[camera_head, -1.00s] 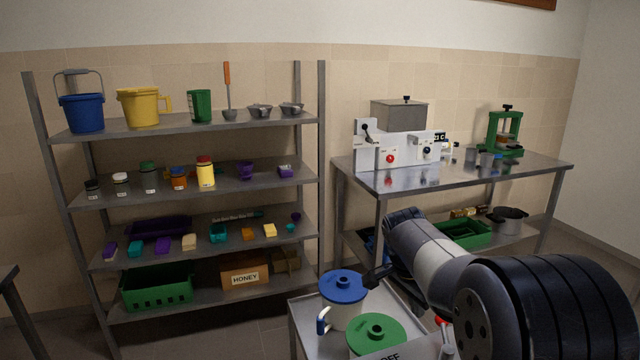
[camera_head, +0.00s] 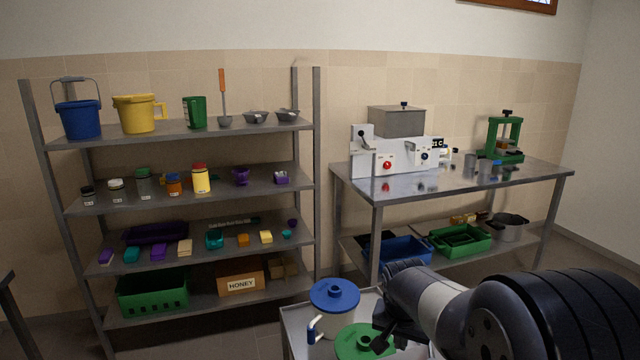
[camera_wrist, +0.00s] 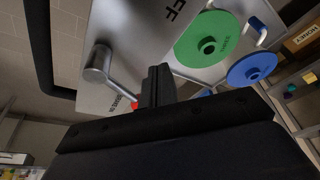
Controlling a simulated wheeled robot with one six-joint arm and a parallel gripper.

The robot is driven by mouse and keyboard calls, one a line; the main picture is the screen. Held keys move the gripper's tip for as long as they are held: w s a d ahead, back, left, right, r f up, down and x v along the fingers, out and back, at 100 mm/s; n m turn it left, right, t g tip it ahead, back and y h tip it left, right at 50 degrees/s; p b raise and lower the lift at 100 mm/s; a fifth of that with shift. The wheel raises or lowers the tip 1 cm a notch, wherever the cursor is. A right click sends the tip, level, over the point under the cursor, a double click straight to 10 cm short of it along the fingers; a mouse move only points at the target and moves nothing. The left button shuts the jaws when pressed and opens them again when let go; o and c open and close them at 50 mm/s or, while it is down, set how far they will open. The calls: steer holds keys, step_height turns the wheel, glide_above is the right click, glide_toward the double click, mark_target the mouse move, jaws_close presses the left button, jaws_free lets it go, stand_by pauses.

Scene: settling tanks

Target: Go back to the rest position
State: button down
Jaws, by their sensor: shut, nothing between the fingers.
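My gripper (camera_head: 384,338) is at the lower middle of the head view, over the right side of the green lid. In the wrist view its dark fingers (camera_wrist: 157,84) are together, with nothing between them. My arm covers the lower right of the head view. The rest position itself is not marked by anything in view.
A metal cart (camera_head: 300,326) in front holds a blue-lidded jug (camera_head: 334,297) and a green-lidded container (camera_head: 362,344), both close to my gripper. Shelves (camera_head: 200,131) of goods stand left. A steel table (camera_head: 470,176) with a white machine (camera_head: 400,152) stands right.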

steer(key=shift+s+a+n, duration=0.3)
steer(key=shift+n, duration=0.3)
